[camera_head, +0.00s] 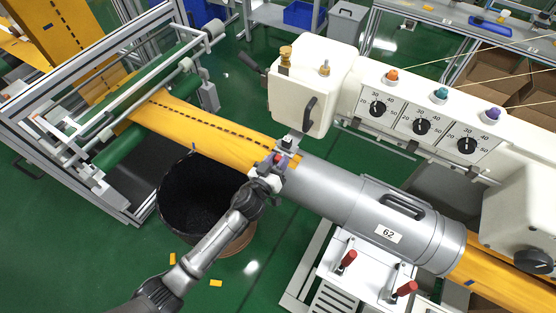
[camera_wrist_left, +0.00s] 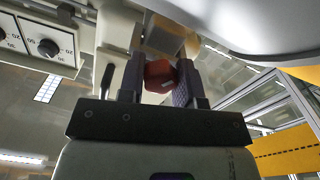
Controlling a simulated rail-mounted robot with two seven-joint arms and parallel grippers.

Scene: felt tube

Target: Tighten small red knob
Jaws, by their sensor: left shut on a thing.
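The small red knob (camera_wrist_left: 158,76) sits between the two dark fingers of my left gripper (camera_wrist_left: 159,82) in the left wrist view. The fingers are shut on it from both sides. In the head view my left gripper (camera_head: 275,163) is at the left end of the grey tube (camera_head: 335,190), where the yellow felt enters. The knob shows there only as a small red spot (camera_head: 278,158), mostly covered by the gripper. My right gripper is not in view.
A white machine head (camera_head: 312,85) with a black handle stands just behind the gripper. A panel with dials (camera_head: 421,127) is to its right. A black bin (camera_head: 195,200) stands below left. Two red-handled clamps (camera_head: 347,261) are in front of the tube.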

